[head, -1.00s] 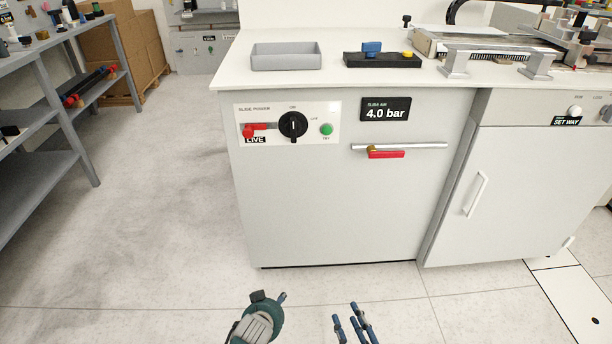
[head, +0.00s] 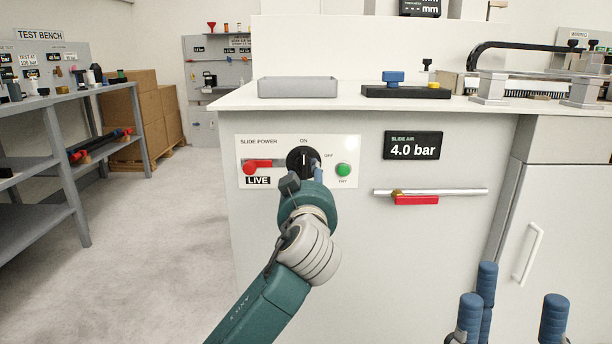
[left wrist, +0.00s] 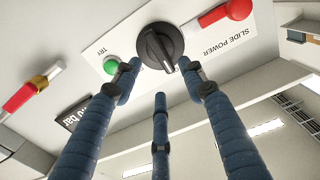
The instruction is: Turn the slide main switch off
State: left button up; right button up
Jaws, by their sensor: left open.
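The slide main switch is a black rotary knob (head: 302,160) on the white SLIDE POWER panel (head: 283,145). Its pointer stands upright, toward ON; OFF is marked to its right. My left gripper (head: 304,184) is open just in front of the knob and hides its lower part. In the left wrist view the knob (left wrist: 160,47) lies just beyond the spread blue fingertips (left wrist: 157,74), one finger on either side and the third below. I cannot tell whether they touch it. My right gripper (head: 513,292) is low at the right, its blue fingers apart and empty.
A red lever (head: 262,164) with a LIVE label is left of the knob. A green TRY button (head: 343,169) is close to its right, near a left fingertip in the wrist view. A red-handled valve (head: 416,200) sits below the 4.0 bar display (head: 413,145).

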aim_at(306, 166)
pick_arm(q)
jog(key=w+b, duration=0.1)
jog(key=w, duration=0.5)
jog(key=shift+w, duration=0.25)
grip_shut()
